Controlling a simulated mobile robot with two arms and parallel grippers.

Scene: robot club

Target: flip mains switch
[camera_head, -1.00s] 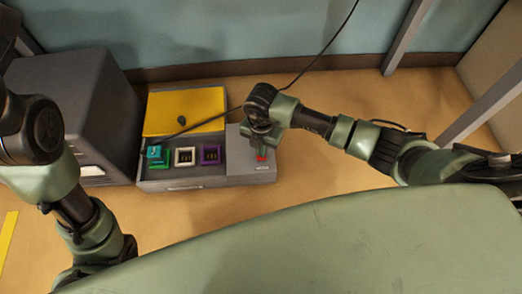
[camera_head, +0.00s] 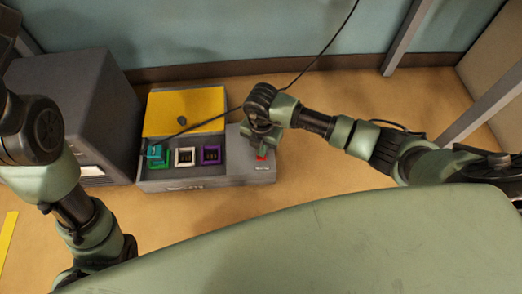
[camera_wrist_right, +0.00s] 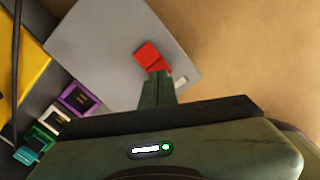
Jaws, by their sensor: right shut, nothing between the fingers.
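The mains switch is a red rocker (camera_wrist_right: 150,56) on the grey right-hand end of a low box on the floor. It also shows in the head view (camera_head: 262,156), partly hidden by my right gripper (camera_head: 259,146). In the wrist view my right gripper (camera_wrist_right: 157,78) is shut and empty. Its fingertips are at the near edge of the red switch and overlap it in the picture; I cannot tell whether they touch. The grey box (camera_head: 205,185) carries the switch panel. My left arm is at the left of the head view, with its gripper out of sight.
Left of the switch, the box holds purple (camera_head: 211,154), white (camera_head: 185,156) and green (camera_head: 157,158) sockets, with a teal plug piece at the green one. A yellow plate (camera_head: 190,100) with a dark cable lies behind them. A dark grey cabinet (camera_head: 75,90) stands left; floor to the right is clear.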

